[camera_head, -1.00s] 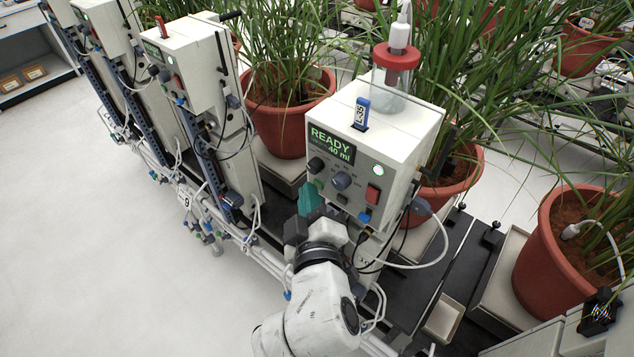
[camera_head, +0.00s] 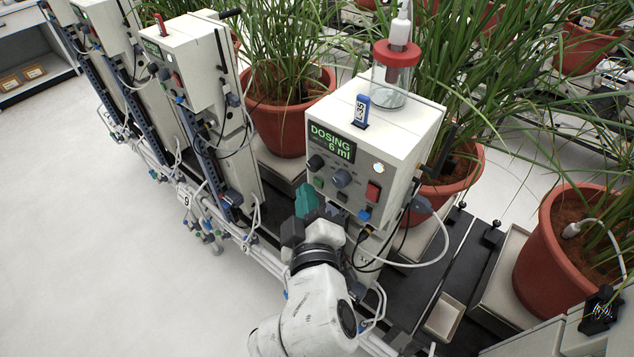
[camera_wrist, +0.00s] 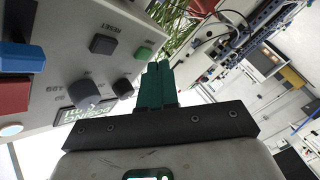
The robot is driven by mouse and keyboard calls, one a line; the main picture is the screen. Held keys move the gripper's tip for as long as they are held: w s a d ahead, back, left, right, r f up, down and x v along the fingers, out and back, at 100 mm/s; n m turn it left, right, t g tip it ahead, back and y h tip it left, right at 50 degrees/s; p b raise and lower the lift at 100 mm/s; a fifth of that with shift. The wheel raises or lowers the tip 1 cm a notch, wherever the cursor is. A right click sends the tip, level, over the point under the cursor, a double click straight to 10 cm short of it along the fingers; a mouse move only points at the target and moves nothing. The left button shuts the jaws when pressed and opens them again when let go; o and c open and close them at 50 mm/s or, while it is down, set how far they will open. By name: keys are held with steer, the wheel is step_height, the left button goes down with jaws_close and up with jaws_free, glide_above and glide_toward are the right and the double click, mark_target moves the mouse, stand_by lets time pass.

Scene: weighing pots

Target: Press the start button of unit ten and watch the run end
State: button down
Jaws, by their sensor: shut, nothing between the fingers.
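The white dosing unit (camera_head: 375,150) stands in the middle of the head view. Its display (camera_head: 331,142) reads DOSING, 6 ml. A green button (camera_head: 319,182) sits at the left of its front panel; it also shows in the wrist view (camera_wrist: 143,53). My gripper (camera_head: 306,198) is shut and empty, its green fingertips just below and left of the green button, seemingly a little apart from it. The fingertips also show in the wrist view (camera_wrist: 158,68). A lit lamp (camera_head: 379,168) glows at the panel's right. I cannot read a unit number ten.
A red button (camera_head: 373,191) and a blue button (camera_head: 364,214) are on the same panel. A glass bottle with a red cap (camera_head: 398,53) stands on top. Hoses run below; open floor lies left.

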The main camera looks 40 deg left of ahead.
steer(key=shift+s, duration=0.25)
steer(key=shift+s+a+b, duration=0.15)
steer(key=shift+s+b, duration=0.4)
steer(key=shift+s, duration=0.7)
steer(key=shift+s+a+b, duration=0.1)
steer(key=shift+s+b, duration=0.45)
steer(key=shift+s, duration=0.7)
